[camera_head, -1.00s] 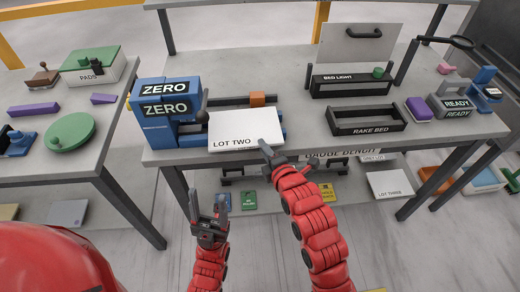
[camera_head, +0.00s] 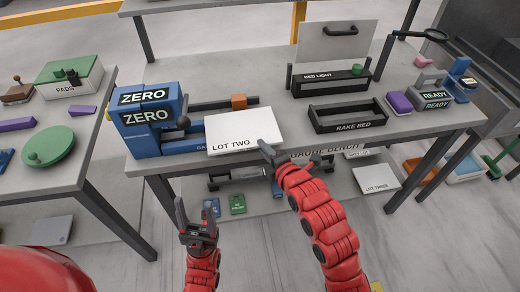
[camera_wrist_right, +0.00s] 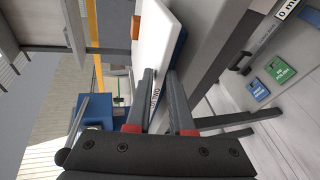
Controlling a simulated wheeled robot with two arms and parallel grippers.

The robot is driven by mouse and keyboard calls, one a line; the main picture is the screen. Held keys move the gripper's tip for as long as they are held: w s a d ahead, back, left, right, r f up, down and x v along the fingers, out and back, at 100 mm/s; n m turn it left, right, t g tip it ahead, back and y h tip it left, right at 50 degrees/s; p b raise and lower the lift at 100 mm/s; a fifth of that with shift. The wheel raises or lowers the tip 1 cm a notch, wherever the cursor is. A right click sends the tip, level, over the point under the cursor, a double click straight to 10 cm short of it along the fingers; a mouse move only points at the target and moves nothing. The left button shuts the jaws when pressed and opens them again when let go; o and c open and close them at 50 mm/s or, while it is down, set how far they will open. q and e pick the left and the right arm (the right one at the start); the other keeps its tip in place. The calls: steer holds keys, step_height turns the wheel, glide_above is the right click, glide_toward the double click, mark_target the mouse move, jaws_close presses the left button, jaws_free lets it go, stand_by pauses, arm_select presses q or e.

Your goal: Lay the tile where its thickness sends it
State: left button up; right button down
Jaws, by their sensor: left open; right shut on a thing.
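The white tile (camera_head: 243,128) marked LOT TWO is at the front edge of the bench, right of the blue gauge (camera_head: 148,118) marked ZERO. My right gripper (camera_head: 268,150) is shut on the tile's front edge; in the wrist view the tile (camera_wrist_right: 158,35) sits between its fingers (camera_wrist_right: 160,92). Whether the tile touches the bench is unclear. The black open RAKE BED (camera_head: 352,114) lies to the right. The BED LIGHT box (camera_head: 328,83) stands behind it, with a green knob on top. My left gripper (camera_head: 195,222) is open and empty, low in front of the bench.
An orange block (camera_head: 239,101) sits on the gauge's rail behind the tile. A purple block (camera_head: 399,103) and a READY stand (camera_head: 436,98) are at the right. A LOT THREE tile (camera_head: 376,178) lies on the lower shelf. A side table (camera_head: 30,110) with pads stands left.

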steer(key=shift+w+d, duration=0.2)
steer(key=shift+d, duration=0.45)
steer(key=shift+w+d, duration=0.15)
steer(key=shift+d, duration=0.45)
steer(key=c, duration=0.7)
jaws_free()
steer(key=shift+s, duration=0.1)
steer(key=shift+s+d+r+b, duration=0.15)
steer(key=shift+s+d+b, duration=0.15)
steer(key=shift+p+v, duration=6.9)
steer(key=shift+v, duration=1.3)
steer(key=shift+a, duration=0.1)
